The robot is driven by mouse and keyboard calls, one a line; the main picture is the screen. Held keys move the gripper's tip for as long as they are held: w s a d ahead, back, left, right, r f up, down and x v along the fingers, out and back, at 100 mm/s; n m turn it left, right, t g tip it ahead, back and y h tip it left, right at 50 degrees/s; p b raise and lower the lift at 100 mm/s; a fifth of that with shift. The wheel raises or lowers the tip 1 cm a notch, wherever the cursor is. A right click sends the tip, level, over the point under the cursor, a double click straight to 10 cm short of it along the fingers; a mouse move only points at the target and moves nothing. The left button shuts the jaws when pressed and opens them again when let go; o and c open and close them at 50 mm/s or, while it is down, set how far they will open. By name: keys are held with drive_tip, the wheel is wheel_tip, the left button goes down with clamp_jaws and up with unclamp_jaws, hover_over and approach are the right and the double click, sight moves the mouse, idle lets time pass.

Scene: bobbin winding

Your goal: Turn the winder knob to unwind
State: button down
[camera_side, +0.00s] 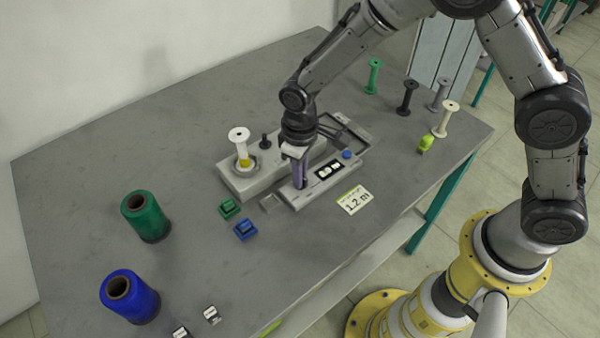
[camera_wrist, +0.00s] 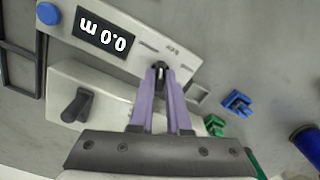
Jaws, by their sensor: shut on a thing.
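The winder (camera_side: 240,180) is a light grey machine in the middle of the table. Its front panel (camera_side: 297,200) has a small display (camera_side: 330,169) and a blue button (camera_side: 347,154). In the wrist view the display (camera_wrist: 100,32) is upside down and reads 0.0 m. My gripper (camera_side: 300,184) points down onto the front panel, left of the display. In the wrist view its purple fingers (camera_wrist: 160,70) are shut on the small dark winder knob (camera_wrist: 160,67), mostly hidden between the tips. A white bobbin (camera_side: 239,139) with yellow near its base stands upright on the winder.
A black lever (camera_wrist: 76,105) stands on the winder's rear part. A green block (camera_side: 228,208) and a blue block (camera_side: 245,229) lie in front. Green (camera_side: 146,216) and blue (camera_side: 130,296) thread cones stand left. A card (camera_side: 352,200) reads 1.2 m. Several empty bobbins stand back right.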

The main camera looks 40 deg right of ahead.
drive_tip(key=shift+r+n, duration=0.1)
drive_tip(key=shift+n, duration=2)
drive_tip(key=c, duration=0.9)
unclamp_jaws()
wheel_tip(320, 180, up, 14)
drive_tip(key=shift+f, duration=0.1)
